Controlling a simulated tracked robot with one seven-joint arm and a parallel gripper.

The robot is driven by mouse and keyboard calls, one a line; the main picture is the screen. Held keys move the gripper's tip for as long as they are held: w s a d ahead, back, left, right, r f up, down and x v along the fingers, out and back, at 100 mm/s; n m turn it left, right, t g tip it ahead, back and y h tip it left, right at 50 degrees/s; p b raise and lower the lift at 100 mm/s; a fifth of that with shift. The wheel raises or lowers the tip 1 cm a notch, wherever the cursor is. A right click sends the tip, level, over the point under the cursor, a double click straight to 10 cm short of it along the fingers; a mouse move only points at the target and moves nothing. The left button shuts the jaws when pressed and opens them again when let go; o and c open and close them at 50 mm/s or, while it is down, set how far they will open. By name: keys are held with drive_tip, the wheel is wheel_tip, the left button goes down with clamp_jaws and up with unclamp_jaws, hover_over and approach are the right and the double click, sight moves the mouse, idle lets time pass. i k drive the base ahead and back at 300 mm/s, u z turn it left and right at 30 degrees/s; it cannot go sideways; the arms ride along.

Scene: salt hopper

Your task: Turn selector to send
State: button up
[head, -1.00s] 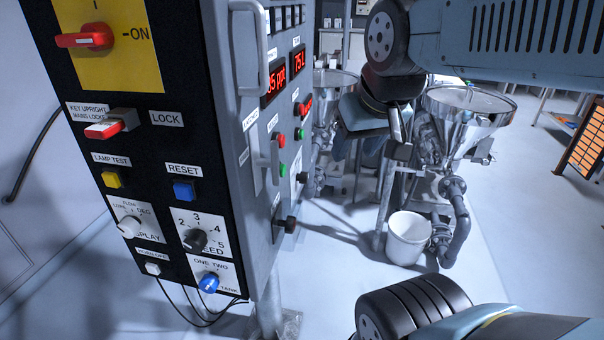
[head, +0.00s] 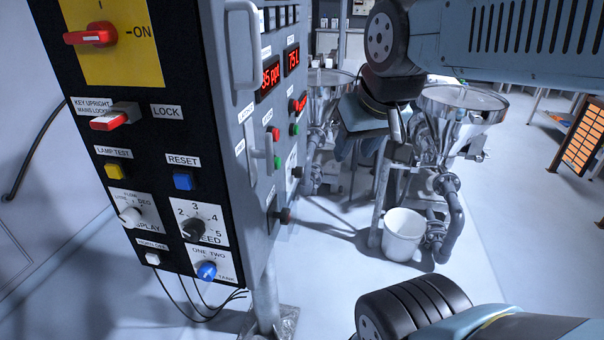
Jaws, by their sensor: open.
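The control cabinet (head: 226,120) stands at the left with its black front panel towards me. No label reading "send" is legible, so I cannot tell which control is the selector. The front carries a white display knob (head: 131,216), a black speed knob (head: 193,228) and a blue tank knob (head: 207,270). The grey side face, seen steeply, carries small knobs, including a dark one (head: 284,216) low down. My gripper (head: 380,135) is at the end of my arm, right of the cabinet and apart from it. It is open; its fingers are hard to make out against the machinery.
A red main switch (head: 92,36), a red-tipped lock key (head: 110,121) and handles (head: 243,45) stick out from the cabinet. Steel hoppers (head: 455,110) with pipes stand behind, with a white bucket (head: 403,235) on the floor. Pale floor (head: 345,285) is clear right of the cabinet.

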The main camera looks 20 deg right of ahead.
sight(298, 172)
drive_tip(key=u, duration=0.05)
drive_tip(key=k, duration=0.9)
drive_tip(key=u, duration=0.7)
drive_tip(key=i, duration=0.2)
drive_tip(key=z, duration=0.05)
